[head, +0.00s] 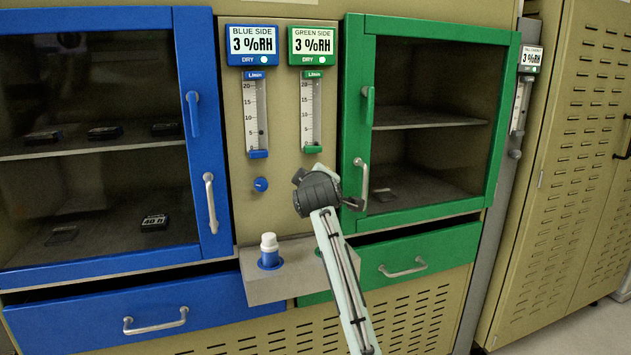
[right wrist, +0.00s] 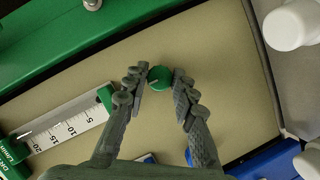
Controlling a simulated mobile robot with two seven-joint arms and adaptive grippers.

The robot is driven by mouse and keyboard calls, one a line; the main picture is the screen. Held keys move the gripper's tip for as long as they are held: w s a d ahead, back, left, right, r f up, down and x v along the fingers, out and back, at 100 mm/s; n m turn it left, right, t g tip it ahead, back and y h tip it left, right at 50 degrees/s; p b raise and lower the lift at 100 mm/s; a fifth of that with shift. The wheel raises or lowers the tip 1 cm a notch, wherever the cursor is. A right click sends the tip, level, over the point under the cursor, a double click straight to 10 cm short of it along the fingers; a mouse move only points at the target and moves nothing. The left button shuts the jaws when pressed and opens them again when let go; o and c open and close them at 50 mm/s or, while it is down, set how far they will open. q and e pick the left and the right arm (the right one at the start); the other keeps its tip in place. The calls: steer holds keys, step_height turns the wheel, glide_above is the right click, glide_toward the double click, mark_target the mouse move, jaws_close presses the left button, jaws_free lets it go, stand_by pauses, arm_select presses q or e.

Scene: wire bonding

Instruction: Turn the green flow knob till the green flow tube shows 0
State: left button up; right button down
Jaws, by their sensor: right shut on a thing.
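The green flow knob (right wrist: 159,77) shows in the right wrist view as a small round green knob with a pale mark, on the beige panel. My right gripper (right wrist: 161,88) has one finger on each side of it and is shut on it. In the head view my right gripper (head: 305,178) hides the knob. The green flow tube (head: 311,112) stands above it, with a scale up to 20 and 0 at the bottom. I cannot make out its float clearly. The tube also shows at the left in the right wrist view (right wrist: 62,126). My left gripper is not in view.
Left of my right gripper are the blue knob (head: 261,184) and the blue flow tube (head: 255,115). The green cabinet door handle (head: 362,185) is close on the right.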

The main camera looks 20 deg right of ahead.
steer(key=c, duration=1.2)
jaws_free()
steer(key=shift+s, duration=0.1)
steer(key=v, duration=1.2)
